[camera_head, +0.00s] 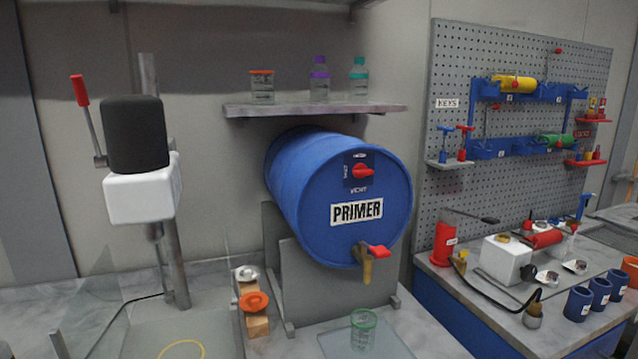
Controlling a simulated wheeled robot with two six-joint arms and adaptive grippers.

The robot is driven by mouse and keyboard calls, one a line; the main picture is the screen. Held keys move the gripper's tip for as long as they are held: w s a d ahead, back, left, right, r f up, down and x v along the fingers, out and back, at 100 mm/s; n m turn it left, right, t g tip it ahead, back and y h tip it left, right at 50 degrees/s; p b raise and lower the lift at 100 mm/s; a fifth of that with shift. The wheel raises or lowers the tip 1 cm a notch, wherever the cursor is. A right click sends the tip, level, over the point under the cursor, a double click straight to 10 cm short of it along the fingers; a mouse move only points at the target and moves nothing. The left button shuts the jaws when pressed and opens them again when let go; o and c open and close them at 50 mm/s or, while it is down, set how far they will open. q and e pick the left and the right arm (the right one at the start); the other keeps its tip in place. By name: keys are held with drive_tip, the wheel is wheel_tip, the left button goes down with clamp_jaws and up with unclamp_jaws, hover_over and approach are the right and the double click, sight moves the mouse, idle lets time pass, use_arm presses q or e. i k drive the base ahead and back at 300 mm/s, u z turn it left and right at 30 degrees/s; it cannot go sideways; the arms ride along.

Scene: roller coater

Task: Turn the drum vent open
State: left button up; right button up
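The blue drum (310,190) lies on its side in a grey cradle, its round end marked PRIMER facing me. The vent (363,171) is a small red knob on a dark blue plate near the top of that end, above the word VENT. The knob looks roughly level, with its narrow end to the right. Small white labels sit above it and to its left, too small to read surely. Lower on the drum end is a brass tap (367,268) with a red handle (379,251). Neither of my grippers is in view.
A shelf (315,110) with lidded containers hangs above the drum. A clear green-rimmed cup (363,328) stands below the tap. A white-headed press (140,190) with a red-tipped lever stands left. A pegboard (455,100) and cluttered bench are right. Space before the drum end looks free.

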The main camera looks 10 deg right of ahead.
sight(360, 170)
drive_tip(key=k, duration=0.5)
drive_tip(key=z, duration=1.3)
drive_tip(key=i, duration=0.6)
drive_tip(key=z, duration=0.3)
